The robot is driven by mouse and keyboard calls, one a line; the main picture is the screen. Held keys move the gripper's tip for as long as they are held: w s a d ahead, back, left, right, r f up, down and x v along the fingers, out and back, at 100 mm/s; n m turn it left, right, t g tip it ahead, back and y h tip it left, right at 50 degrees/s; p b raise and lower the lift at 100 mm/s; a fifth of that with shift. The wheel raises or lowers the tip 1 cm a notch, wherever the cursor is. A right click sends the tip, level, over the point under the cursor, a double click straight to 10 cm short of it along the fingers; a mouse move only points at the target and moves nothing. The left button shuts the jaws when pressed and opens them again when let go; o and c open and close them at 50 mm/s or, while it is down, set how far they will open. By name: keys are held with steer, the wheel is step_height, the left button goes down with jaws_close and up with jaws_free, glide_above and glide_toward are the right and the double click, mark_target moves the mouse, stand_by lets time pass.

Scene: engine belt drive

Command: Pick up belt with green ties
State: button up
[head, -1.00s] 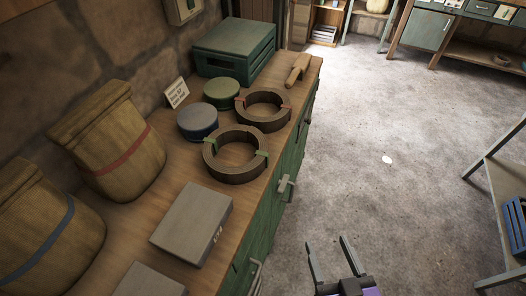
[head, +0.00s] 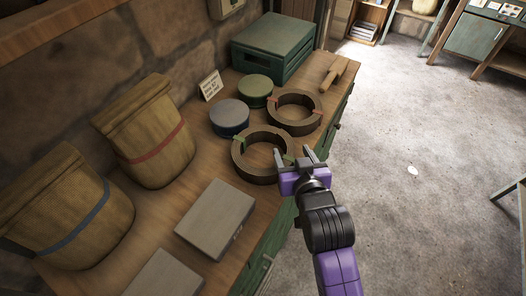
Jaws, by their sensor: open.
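The belt with green ties (head: 254,174) is a brown coiled ring lying flat on the wooden workbench. One green tie shows on its left side and one at its right, by my gripper. My gripper (head: 293,152) is open at the belt's right edge, its fingers pointing toward the back of the bench. The left finger overlaps the belt's right rim in the picture. I cannot tell whether it touches, or whether the belt wall lies between the fingers. A similar belt with red ties (head: 290,128) lies just behind.
A blue-grey round tin (head: 229,117) and a green tin (head: 255,91) stand behind the belts. A grey box (head: 215,217) lies in front. Two sacks (head: 150,135) stand at left. A green crate (head: 272,50) and a wooden tool (head: 335,74) are farther back.

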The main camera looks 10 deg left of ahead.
mark_target(288, 145)
steer(key=shift+p+x, duration=0.5)
steer(key=shift+x, duration=2.15)
steer(key=shift+c, duration=0.2)
jaws_close()
steer(key=shift+r, duration=0.1)
